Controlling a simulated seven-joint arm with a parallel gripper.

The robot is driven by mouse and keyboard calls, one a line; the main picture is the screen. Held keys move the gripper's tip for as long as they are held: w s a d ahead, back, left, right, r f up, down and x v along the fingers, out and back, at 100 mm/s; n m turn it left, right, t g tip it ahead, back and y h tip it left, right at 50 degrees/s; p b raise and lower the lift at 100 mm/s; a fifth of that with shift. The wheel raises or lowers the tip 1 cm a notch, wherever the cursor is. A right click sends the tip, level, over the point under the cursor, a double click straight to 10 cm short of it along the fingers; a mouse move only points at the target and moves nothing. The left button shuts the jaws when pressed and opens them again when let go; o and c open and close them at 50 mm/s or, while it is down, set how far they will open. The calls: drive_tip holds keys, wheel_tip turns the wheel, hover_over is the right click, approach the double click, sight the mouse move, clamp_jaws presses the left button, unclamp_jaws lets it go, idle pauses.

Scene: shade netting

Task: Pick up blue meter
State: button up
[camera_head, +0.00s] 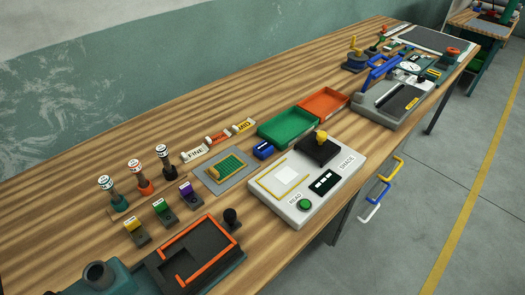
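A small blue block-shaped device with a dark top (263,150), which looks like the blue meter, sits on the wooden bench. It is just in front of the green tray and to the left of the white console, near the console's back left corner. Its top and near side show, and nothing covers it. My gripper is not in view.
The white console (292,206) with a black block and yellow knob is close on the meter's right. The green tray (272,135) and the orange tray (340,96) are behind. A grey plate with a green mesh (212,180) lies left.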

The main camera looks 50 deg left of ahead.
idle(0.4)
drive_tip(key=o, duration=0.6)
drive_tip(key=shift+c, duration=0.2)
